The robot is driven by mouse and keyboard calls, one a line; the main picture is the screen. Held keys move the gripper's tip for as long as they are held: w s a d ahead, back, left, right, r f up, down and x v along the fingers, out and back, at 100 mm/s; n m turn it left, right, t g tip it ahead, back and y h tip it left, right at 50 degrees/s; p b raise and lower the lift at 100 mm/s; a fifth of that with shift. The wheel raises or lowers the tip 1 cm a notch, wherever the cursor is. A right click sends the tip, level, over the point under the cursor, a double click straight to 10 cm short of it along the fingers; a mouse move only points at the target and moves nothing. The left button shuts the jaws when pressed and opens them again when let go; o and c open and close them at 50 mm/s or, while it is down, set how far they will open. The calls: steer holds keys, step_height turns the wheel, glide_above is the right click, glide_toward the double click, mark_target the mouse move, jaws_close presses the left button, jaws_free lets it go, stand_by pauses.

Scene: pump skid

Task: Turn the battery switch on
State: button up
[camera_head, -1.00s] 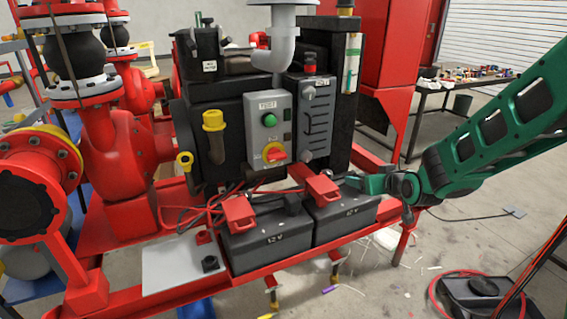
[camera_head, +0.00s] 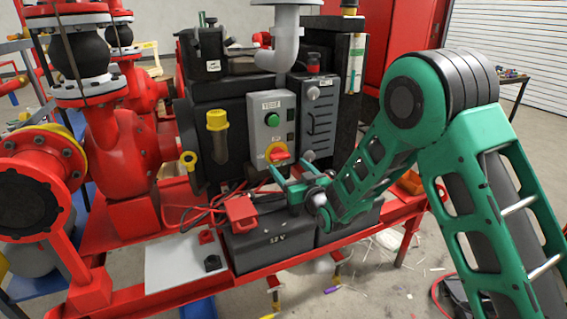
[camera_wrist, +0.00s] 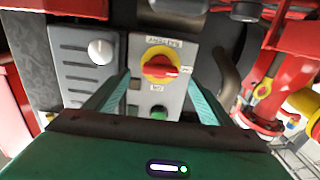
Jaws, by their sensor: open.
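The battery switch is a red knob on a yellow disc (camera_head: 278,153), low on a grey control panel (camera_head: 262,107) with a green button above it. In the wrist view the battery switch (camera_wrist: 160,68) lies straight ahead, seen upside down, with its red handle roughly horizontal and small labels around it. My gripper (camera_head: 278,181) is open and empty, in front of and slightly below the switch. In the wrist view its two green fingers (camera_wrist: 158,80) stand either side of the switch, apparently not touching it.
The green button (camera_wrist: 158,112) sits between the fingers in the wrist view. A grey box with a light knob (camera_wrist: 100,51) is beside the panel. Black batteries (camera_head: 262,240) with red clamps lie below my gripper. Red pump piping (camera_head: 118,140) stands at the left.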

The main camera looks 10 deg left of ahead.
mark_target(282, 159)
steer(key=x, duration=0.5)
steer(key=shift+w+a, duration=0.2)
steer(key=shift+w, duration=0.1)
steer(key=c, duration=1)
